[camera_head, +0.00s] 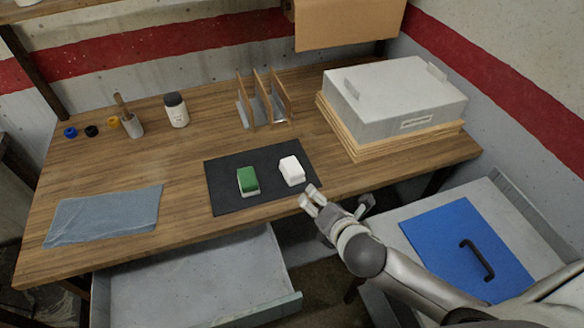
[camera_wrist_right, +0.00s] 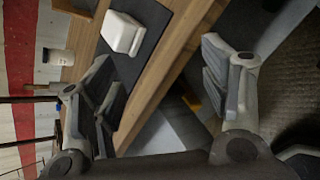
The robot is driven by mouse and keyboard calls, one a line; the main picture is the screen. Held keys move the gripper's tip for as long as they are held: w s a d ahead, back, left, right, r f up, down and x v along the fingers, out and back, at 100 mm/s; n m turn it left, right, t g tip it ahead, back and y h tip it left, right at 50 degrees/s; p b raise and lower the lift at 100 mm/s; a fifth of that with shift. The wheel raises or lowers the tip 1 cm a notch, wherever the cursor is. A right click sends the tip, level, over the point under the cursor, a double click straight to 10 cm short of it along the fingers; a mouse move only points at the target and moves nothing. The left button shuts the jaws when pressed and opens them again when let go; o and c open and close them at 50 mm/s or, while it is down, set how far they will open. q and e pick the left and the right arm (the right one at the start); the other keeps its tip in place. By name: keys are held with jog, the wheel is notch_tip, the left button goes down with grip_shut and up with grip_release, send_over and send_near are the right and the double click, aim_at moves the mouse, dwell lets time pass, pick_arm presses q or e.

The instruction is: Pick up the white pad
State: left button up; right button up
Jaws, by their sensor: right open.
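The white pad (camera_head: 292,170) lies on a dark mat (camera_head: 225,198) near the front edge of the wooden table. A green block with a pale base (camera_head: 248,180) lies on the same mat, to its left. My right gripper (camera_head: 338,198) is open and empty, off the table's front edge, to the right of and nearer than the white pad, and apart from it. In the right wrist view the white pad (camera_wrist_right: 122,33) shows at the top, beyond the open fingers (camera_wrist_right: 158,72). My left gripper is not in view.
A grey box (camera_head: 395,100) on stacked boards fills the table's back right. A wooden rack (camera_head: 263,100), a bottle (camera_head: 176,110) and a brush cup (camera_head: 131,122) stand at the back. A blue cloth (camera_head: 103,215) lies left. An open drawer (camera_head: 200,280) juts out below.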

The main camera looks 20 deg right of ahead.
aim_at(295, 170)
jog(key=w+n, duration=0.1)
jog(key=n, duration=0.2)
jog(key=w+r+n+t+y, duration=0.1)
jog(key=w+n, duration=0.1)
jog(key=n, duration=0.2)
jog(key=w+r+n+t, duration=0.1)
jog(key=w+n, duration=0.1)
jog(key=n, duration=0.2)
jog(key=shift+a+r+y, duration=0.1)
jog(key=shift+a+y, duration=0.2)
jog(key=x, duration=0.4)
jog(key=shift+w+a+p, duration=0.15)
jog(key=shift+w+p, duration=0.1)
jog(key=shift+p, duration=0.05)
jog(key=shift+w+a+f, duration=0.2)
jog(key=shift+w+f, duration=0.15)
jog(key=shift+w, duration=0.15)
jog(key=shift+a+p+x, duration=0.2)
jog(key=shift+p+x, duration=0.25)
jog(key=shift+x, duration=1.65)
jog(key=shift+s, duration=0.1)
jog(key=c, duration=1.1)
jog(key=shift+r, duration=0.1)
